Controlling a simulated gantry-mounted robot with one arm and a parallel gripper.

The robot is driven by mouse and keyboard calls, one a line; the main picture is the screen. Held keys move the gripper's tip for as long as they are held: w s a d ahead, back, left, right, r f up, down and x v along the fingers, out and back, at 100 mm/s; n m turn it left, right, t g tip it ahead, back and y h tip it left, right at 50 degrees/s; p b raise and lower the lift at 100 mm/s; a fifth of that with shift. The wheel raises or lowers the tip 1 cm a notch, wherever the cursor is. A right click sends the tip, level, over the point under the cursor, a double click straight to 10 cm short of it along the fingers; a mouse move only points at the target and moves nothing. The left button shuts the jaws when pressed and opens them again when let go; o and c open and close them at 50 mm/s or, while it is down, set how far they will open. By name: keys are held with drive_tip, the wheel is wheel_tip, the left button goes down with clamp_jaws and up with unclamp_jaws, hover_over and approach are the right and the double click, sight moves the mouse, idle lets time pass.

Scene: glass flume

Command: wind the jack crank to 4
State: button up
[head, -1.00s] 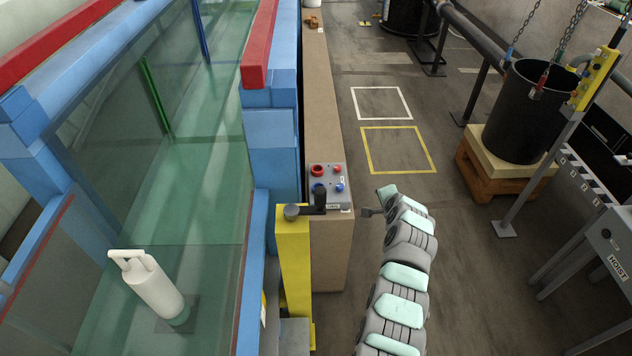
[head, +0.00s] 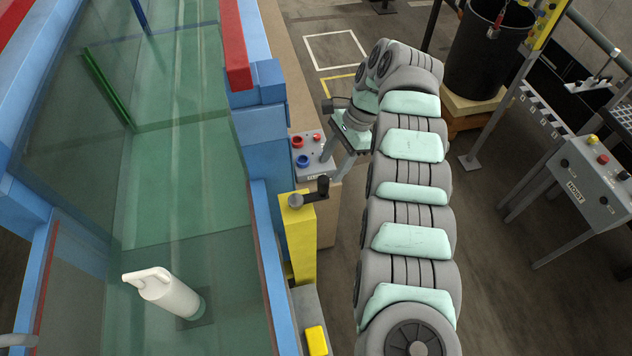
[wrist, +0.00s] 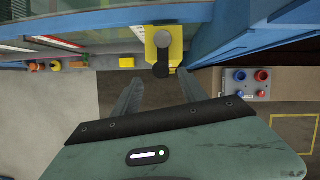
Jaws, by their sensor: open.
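The jack crank (head: 310,195) is a dark arm with a round grey hub and an upright knob, on top of a yellow post (head: 300,245) beside the flume. In the wrist view the crank (wrist: 162,52) lies straight ahead, its knob end pointing back toward me. My gripper (head: 345,165) is to the right of and above the crank, pointing down, apart from it. In the wrist view my gripper (wrist: 160,76) is open and empty, its two fingers spread either side of the knob's line. No number on the jack is readable.
A grey box with red and blue knobs (head: 313,148) stands close behind the crank, near my gripper. The glass flume (head: 180,170) with its blue frame (head: 262,140) is on the left. A hoist console (head: 590,185) and black bucket (head: 490,50) are on the right.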

sight(318, 190)
drive_tip(key=p+x, duration=0.2)
drive_tip(key=x, duration=0.7)
drive_tip(key=shift+s+a, duration=0.1)
drive_tip(key=shift+a, duration=0.1)
clamp_jaws()
idle(1.0)
